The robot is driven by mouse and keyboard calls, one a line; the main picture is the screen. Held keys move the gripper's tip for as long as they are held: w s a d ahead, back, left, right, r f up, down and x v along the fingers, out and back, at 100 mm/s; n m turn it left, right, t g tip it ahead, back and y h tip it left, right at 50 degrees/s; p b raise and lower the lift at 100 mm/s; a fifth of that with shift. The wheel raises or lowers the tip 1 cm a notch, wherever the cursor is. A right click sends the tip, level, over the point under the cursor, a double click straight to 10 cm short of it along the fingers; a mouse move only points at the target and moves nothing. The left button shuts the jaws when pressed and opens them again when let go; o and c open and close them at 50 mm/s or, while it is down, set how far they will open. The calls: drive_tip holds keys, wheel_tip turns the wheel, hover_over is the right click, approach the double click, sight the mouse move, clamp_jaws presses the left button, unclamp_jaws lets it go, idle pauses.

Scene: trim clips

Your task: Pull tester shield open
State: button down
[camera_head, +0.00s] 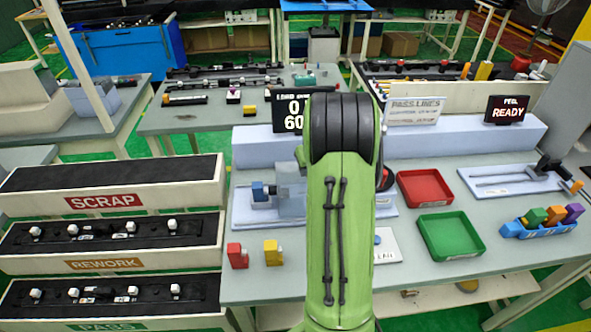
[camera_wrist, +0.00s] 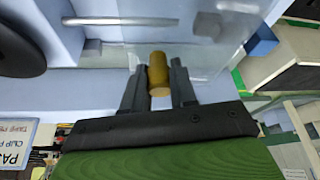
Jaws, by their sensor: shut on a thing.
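My gripper (camera_wrist: 158,88) shows in the wrist view with its two dark fingers on either side of a brass-coloured knob (camera_wrist: 158,72), shut on it. The knob sits at the edge of a clear, see-through shield (camera_wrist: 205,62). A metal rod (camera_wrist: 120,21) and a grey block lie behind the shield. In the head view the tester (camera_head: 290,205) stands on the bench, partly hidden by my green arm. My gripper and the knob are hidden behind the arm there. I cannot tell how far the shield is open.
A red tray (camera_head: 425,188) and a green tray (camera_head: 450,236) lie right of my arm. A red block (camera_head: 237,256) and a yellow block (camera_head: 272,253) stand at the bench front. Scrap, rework and pass bins (camera_head: 110,245) are at left. A sign reads READY (camera_head: 508,110).

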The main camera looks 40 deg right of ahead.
drive_tip(key=c, duration=0.9)
unclamp_jaws()
drive_tip(key=p+v, duration=0.1)
drive_tip(key=v, duration=1.4)
drive_tip(key=shift+r, duration=0.35)
drive_tip(key=shift+s, duration=0.1)
drive_tip(key=a+r+n, duration=0.1)
drive_tip(key=a+r, duration=0.2)
drive_tip(key=a, duration=0.7)
drive_tip(key=s+a+f+n+t+y, duration=0.1)
drive_tip(key=s+a+n, duration=0.2)
drive_tip(key=s+a, duration=1.2)
drive_tip(key=a, duration=0.4)
drive_tip(key=shift+f+y, duration=0.3)
drive_tip(key=shift+y, duration=0.1)
